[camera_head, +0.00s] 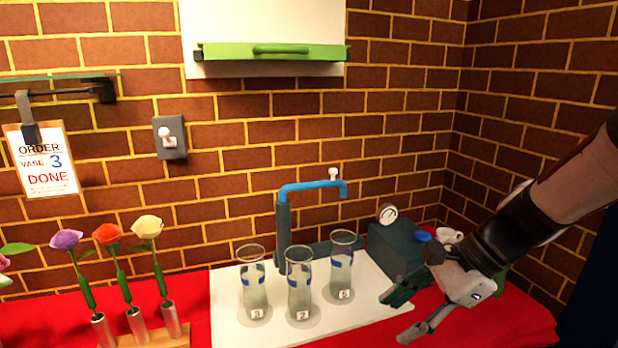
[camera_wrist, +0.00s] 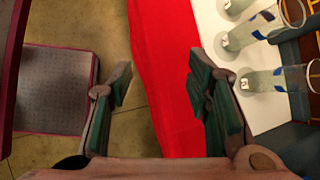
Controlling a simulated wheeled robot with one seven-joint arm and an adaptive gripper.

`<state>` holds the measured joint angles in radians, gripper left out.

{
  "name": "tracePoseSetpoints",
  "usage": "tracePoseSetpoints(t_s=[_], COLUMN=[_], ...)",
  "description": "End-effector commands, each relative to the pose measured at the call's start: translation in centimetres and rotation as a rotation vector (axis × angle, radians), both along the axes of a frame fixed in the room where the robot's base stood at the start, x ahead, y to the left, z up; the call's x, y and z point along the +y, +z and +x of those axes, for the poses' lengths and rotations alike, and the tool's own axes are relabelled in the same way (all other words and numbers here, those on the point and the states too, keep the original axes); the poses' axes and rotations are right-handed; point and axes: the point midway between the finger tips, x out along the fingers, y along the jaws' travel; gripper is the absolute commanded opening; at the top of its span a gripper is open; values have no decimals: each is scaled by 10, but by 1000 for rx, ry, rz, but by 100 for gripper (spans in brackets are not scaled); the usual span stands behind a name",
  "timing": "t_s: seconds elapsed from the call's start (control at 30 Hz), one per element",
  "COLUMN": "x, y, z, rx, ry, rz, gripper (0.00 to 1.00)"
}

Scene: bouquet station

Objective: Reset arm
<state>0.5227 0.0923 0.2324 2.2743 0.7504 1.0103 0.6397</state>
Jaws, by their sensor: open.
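My gripper (camera_head: 393,318) is at the lower right in the head view, over the right part of the red table. In the wrist view my gripper (camera_wrist: 163,92) shows its two fingers spread wide with nothing between them. Floor and the table's red edge lie beyond the fingers. The arm reaches in from the right edge of the head view, and the gripper is to the right of the vases, apart from them.
Glass vases (camera_head: 299,285) with water stand on a white board (camera_head: 225,325) by a blue tap (camera_head: 312,186). Purple, orange and yellow flowers (camera_head: 108,236) stand in metal tubes at left. An order card (camera_head: 41,160) reads vase 3 DONE. A dark box (camera_head: 392,250) stands behind my gripper.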

Motion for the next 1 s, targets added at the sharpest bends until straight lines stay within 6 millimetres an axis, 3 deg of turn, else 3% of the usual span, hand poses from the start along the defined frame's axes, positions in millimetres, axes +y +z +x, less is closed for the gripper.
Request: tracePoseSetpoints(t_s=[0.03, 0.27, 0.6, 0.8, 1.0], x=[4, 2, -23, -36, -40], y=[13, 53, 102, 114, 116], z=[-16, -82, -160, -181, -184], rx=[-52, -270, -549, -630, -645], ry=[89, 500, 1048, 1221, 1259], rz=[-66, -348, -716, -834, -860], gripper=[45, 45, 45, 45, 45])
